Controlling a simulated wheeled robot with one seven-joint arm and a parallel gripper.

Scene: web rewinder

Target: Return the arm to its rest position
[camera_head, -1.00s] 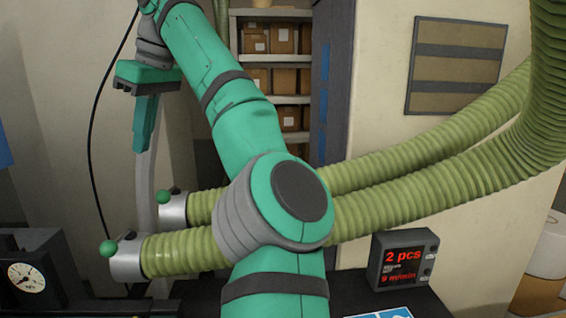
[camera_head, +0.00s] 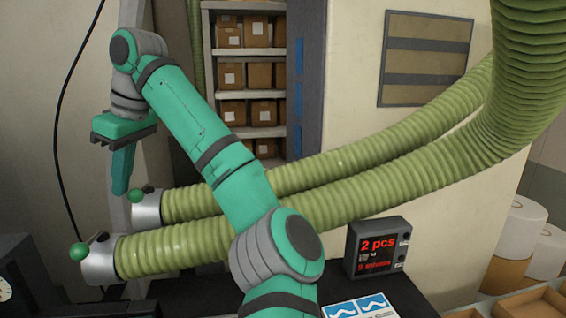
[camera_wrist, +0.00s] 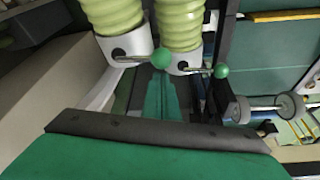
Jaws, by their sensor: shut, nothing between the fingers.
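My gripper (camera_head: 122,172) hangs from the end of my teal arm at the left of the head view, pointing down. Its fingers are together with nothing between them. It is above and left of the ends of two green ribbed hoses. In the wrist view my gripper (camera_wrist: 158,98) shows past the dark edge of its own body, below the two hose ends. My arm crosses in front of the hoses in the head view.
The upper hose (camera_head: 190,205) and lower hose (camera_head: 150,255) have metal collars and green-knobbed levers. A display (camera_head: 378,247) reading "2 pcs" stands on the dark bench. Shelves of boxes (camera_head: 250,75) are behind. White rolls (camera_head: 525,228) and open boxes are at right.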

